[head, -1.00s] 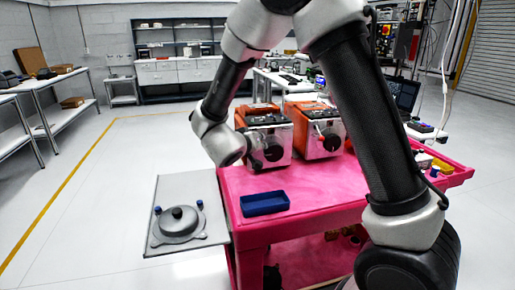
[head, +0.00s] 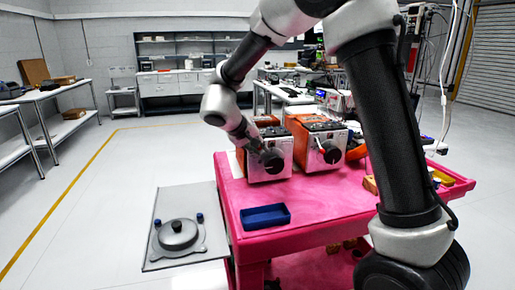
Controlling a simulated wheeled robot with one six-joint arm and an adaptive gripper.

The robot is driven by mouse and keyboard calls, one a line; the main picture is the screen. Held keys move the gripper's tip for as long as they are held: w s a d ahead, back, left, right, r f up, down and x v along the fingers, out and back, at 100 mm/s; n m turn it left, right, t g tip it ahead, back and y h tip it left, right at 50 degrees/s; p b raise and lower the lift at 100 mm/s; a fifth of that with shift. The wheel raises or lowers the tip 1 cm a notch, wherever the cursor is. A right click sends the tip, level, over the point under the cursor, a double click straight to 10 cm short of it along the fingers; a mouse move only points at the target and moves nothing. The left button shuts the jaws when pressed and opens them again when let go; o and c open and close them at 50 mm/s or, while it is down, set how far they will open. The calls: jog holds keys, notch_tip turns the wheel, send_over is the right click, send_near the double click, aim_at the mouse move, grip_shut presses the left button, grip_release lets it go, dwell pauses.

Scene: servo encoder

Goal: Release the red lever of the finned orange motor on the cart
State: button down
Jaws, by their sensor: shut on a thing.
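Two orange motors with silver front faces stand side by side on the pink cart (head: 330,210): the left motor (head: 270,172) and the right motor (head: 327,158). I cannot tell at this size which one is finned. Each has a round black part low on its front. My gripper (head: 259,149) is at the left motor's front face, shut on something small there. My gripper and wrist cover that spot, so the held part, possibly a lever, is hidden.
A blue tray (head: 265,216) lies on the cart's front left. A grey plate (head: 165,254) with a round lidded part (head: 177,235) is left of the cart. Small yellow and wooden items (head: 440,177) sit at the cart's right. The cart top between tray and motors is clear.

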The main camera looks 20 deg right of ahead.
jog(key=shift+d+r, duration=0.1)
jog(key=c, duration=1.3)
grip_release()
jog(key=shift+c, duration=0.2)
jog(key=v, duration=1.2)
